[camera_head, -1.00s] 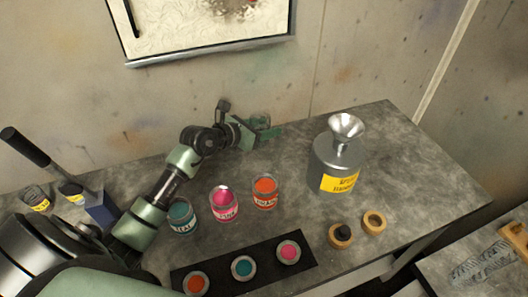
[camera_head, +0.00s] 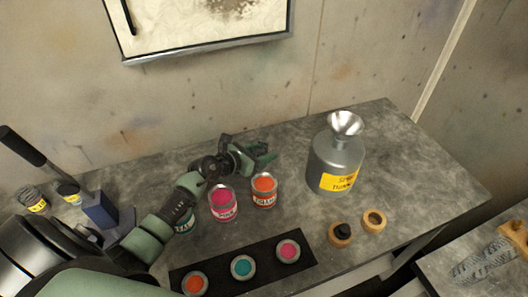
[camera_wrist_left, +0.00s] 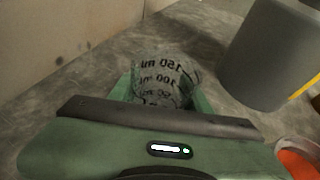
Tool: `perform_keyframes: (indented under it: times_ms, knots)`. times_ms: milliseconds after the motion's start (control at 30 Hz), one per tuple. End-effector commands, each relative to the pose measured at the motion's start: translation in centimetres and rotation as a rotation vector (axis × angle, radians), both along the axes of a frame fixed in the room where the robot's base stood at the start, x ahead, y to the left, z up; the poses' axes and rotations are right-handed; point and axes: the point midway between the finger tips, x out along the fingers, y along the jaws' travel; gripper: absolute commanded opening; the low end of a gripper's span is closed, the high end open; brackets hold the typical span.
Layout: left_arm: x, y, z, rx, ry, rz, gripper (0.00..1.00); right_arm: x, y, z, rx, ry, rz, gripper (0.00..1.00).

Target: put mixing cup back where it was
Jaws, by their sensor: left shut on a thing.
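The clear mixing cup (camera_wrist_left: 166,76) with black ml marks shows in the left wrist view, between the green fingers of my left gripper (camera_wrist_left: 162,98). The gripper is shut on it. In the head view my left gripper (camera_head: 262,156) is over the back middle of the grey table, behind the orange paint can and left of the metal thinner can. The cup is hard to make out there. I cannot tell whether its base touches the table. My right gripper is not in view.
Pink (camera_head: 223,203) and orange (camera_head: 264,191) cans stand in front of the gripper; a teal can (camera_head: 184,228) is partly hidden by my arm. The thinner can (camera_head: 336,165) with a funnel stands right. A black strip (camera_head: 217,268) holds three small pots.

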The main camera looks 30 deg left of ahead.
Motion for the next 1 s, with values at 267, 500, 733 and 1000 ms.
perform_keyframes:
  times_ms: [267, 500, 733, 1000]
  knots:
    - [0.0, 0.0, -0.3, 0.000, 0.000, 0.000, 0.70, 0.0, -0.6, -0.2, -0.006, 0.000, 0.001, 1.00]
    - [0.0, 0.0, -0.2, 0.000, 0.000, 0.000, 0.70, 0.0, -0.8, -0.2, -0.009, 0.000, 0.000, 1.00]
    - [-1.6, 0.6, 0.6, 0.002, 0.000, -0.001, 0.70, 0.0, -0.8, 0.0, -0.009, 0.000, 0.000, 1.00]
    - [-6.8, 2.4, 2.6, 0.003, 0.003, -0.001, 0.70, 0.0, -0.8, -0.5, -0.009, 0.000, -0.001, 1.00]
